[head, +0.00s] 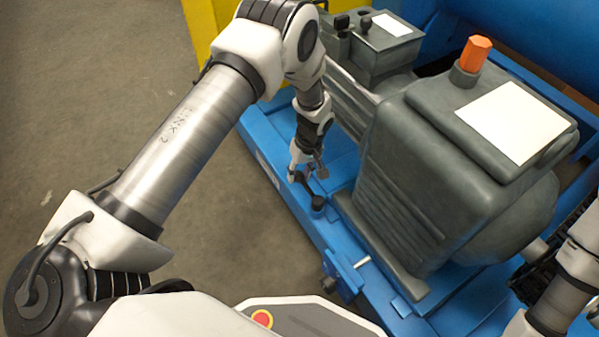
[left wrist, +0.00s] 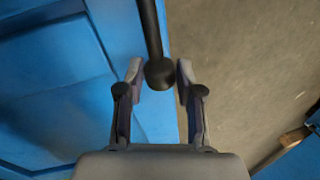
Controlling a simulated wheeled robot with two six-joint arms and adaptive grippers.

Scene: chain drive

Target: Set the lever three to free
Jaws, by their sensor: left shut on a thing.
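A black lever (head: 317,202) stands on the blue frame, beside the large grey-green machine housing. Its round black knob (left wrist: 160,73) and thin rod show in the left wrist view, with the rod running up out of the picture. My left gripper (head: 308,172) reaches down to the lever from above. I cannot read any number or position mark by the lever. Part of my right arm shows at the right edge, but its gripper is not visible.
The grey-green housing (head: 400,190) with an orange cap (head: 475,54) stands close to the right of the lever. A blue bracket with a bolt (head: 345,277) sticks out nearer to me. The grey floor (head: 110,70) on the left is clear.

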